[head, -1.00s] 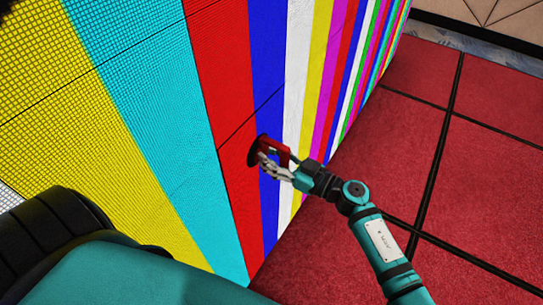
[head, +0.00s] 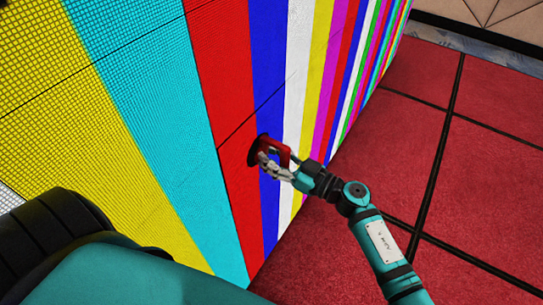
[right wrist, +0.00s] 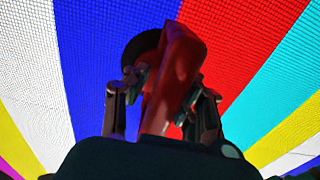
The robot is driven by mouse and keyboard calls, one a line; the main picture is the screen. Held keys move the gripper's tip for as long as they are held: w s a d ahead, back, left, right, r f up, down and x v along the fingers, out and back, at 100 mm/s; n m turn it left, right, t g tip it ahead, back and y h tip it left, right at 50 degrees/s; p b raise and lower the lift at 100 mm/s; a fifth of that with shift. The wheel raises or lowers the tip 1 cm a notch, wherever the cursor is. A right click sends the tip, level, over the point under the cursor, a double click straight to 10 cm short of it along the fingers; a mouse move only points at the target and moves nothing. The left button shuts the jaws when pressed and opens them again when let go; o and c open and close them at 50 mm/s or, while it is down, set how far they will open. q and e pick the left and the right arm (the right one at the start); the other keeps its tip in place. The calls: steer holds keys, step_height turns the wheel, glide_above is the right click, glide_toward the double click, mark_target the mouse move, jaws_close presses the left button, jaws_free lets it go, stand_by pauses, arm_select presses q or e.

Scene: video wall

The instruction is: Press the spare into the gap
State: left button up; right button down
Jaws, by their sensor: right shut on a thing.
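My right gripper (head: 268,161) is shut on a red-handled suction tool (head: 281,149). The tool's black round cup (head: 254,152) is against the video wall (head: 233,101), over the red bar near the blue one. In the right wrist view the red tool (right wrist: 174,78) stands between the two fingers (right wrist: 163,112), with the dark cup (right wrist: 139,46) behind it. No separate spare panel or open gap can be made out; the wall around the cup looks continuous. The area behind the cup is hidden. My left gripper is not in view.
The wall shows coloured vertical bars, with thin dark seams between panels. A red tiled floor (head: 470,190) with black joints lies to the right of the wall and is clear. A beige surface with a grey edge (head: 480,48) is at the top right.

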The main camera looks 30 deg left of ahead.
mark_target(289, 166)
steer(key=shift+a+r+b, duration=0.1)
steer(key=shift+b, duration=0.45)
steer(key=shift+d+p, duration=0.5)
steer(key=shift+d, duration=0.55)
steer(key=shift+p, duration=0.35)
steer(key=shift+d+p, duration=0.6)
steer(key=shift+d, duration=0.4)
steer(key=shift+s+d+p, duration=0.15)
steer(key=shift+d+p, duration=0.85)
steer(key=shift+d, duration=1)
